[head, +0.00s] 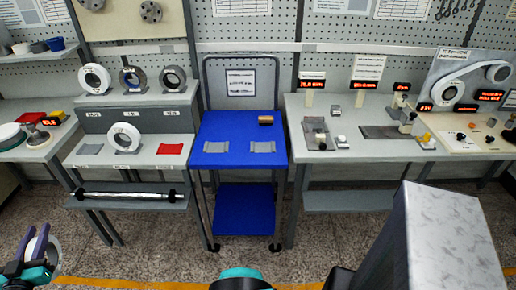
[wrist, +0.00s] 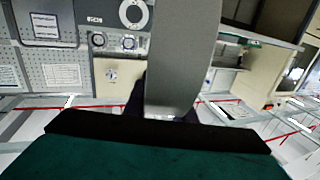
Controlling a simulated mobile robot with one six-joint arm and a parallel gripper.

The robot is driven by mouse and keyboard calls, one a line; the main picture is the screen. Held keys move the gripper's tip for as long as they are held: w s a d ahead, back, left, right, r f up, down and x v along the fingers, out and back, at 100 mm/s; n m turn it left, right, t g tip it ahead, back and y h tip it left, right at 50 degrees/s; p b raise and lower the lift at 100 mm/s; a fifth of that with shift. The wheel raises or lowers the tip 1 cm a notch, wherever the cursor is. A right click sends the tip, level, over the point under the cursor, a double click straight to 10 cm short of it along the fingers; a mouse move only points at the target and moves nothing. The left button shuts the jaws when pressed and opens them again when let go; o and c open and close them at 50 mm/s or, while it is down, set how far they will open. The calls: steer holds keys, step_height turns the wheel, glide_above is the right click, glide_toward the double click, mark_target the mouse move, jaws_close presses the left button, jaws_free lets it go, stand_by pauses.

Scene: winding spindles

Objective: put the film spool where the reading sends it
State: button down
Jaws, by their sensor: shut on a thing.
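My gripper (head: 38,236), with dark blue fingers, is at the bottom left of the head view. It is shut on a grey and white ring-shaped spool (head: 39,246), held over the floor in front of the left benches; this looks like the film spool. In the wrist view the spool shows as a broad grey band (wrist: 180,60); the fingertips are mostly hidden behind it. Orange readouts stand on the right bench, including a left one (head: 312,84) and a middle one (head: 368,85); their digits are too small to read surely.
A grey stepped stand (head: 93,116) with small labels carries several spools: white (head: 97,68), two dark-rimmed ones, and a lower white one (head: 124,127). A winding machine (head: 449,75) stands far right.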

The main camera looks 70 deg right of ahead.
steer(key=s+d+m+g+h+b, duration=0.1)
steer(key=s+d+m+g, duration=0.2)
steer(key=d, duration=1.1)
steer(key=s+d+f+m+g, duration=0.1)
steer(key=s+d+g, duration=0.25)
steer(key=d, duration=1.05)
steer(key=s+d+m+g+h+b, duration=0.1)
steer(key=s+d+m+g, duration=0.2)
steer(key=d, duration=1)
steer(key=s+d+m+g, duration=0.1)
steer(key=s+d+g, duration=0.1)
steer(key=s+d, duration=0.7)
steer(key=s+d+m+g+y+b, duration=0.1)
steer(key=s+d+m+g, duration=0.1)
steer(key=s+d, duration=0.7)
steer(key=s+d+m+g+y, duration=0.1)
steer(key=s+d, duration=0.8)
steer(key=s, duration=1)
steer(key=m+g, duration=0.1)
steer(key=g, duration=0.1)
steer(key=shift+r+g, duration=0.2)
steer(key=shift+g, duration=0.15)
steer(key=shift+w, duration=0.1)
steer(key=w+d+p, duration=0.2)
steer(key=d, duration=0.5)
steer(key=w+d+f+p, duration=0.1)
steer(key=w+d+p, duration=0.2)
steer(key=d, duration=0.5)
steer(key=shift+w+f+p, duration=0.25)
steer(key=shift+w+p, duration=0.05)
